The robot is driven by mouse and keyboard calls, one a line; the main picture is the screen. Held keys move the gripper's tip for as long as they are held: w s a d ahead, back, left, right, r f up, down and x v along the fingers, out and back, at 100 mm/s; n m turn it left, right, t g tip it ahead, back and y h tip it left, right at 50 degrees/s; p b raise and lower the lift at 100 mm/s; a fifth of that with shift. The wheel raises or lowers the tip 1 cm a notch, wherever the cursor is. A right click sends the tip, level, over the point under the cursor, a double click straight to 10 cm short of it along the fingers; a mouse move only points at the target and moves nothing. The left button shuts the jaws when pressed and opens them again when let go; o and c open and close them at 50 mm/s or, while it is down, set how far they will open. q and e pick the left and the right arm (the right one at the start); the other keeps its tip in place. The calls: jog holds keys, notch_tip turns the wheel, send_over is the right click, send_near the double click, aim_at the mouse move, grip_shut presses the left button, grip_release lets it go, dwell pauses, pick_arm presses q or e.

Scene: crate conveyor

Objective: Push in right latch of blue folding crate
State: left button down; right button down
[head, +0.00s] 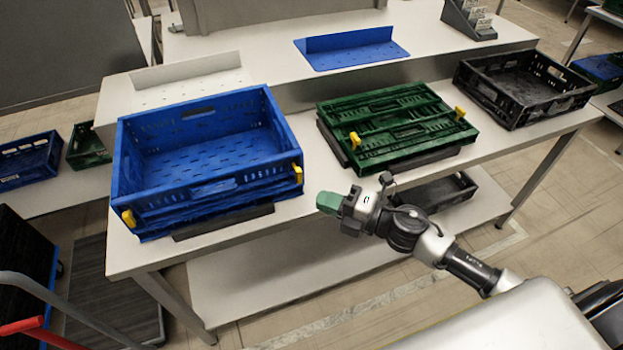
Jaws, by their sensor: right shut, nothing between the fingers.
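The blue folding crate (150,215) stands with its walls up on the table at the left, on a dark base. Its right latch (298,174) is yellow and sits at the front right corner. Its left latch (128,218) is yellow and sits at the front left corner. My right gripper (328,203) has green fingertips, is shut and empty, and is to the right of and slightly below the right latch, apart from the crate. My left gripper is not in view.
A folded green crate (390,160) with yellow latches lies right of the blue crate. A black crate (500,112) stands at the far right of the table (290,209). A blue perforated panel (350,52) lies on the raised surface behind. Bare tabletop shows between the blue and green crates.

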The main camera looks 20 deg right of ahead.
aim_at(297, 180)
jog(key=w, duration=0.1)
jog(key=w+a, duration=0.1)
jog(key=w, duration=0.3)
jog(key=shift+w+a+p, duration=0.2)
jog(key=shift+a+p, duration=0.05)
jog(key=shift+p, duration=0.1)
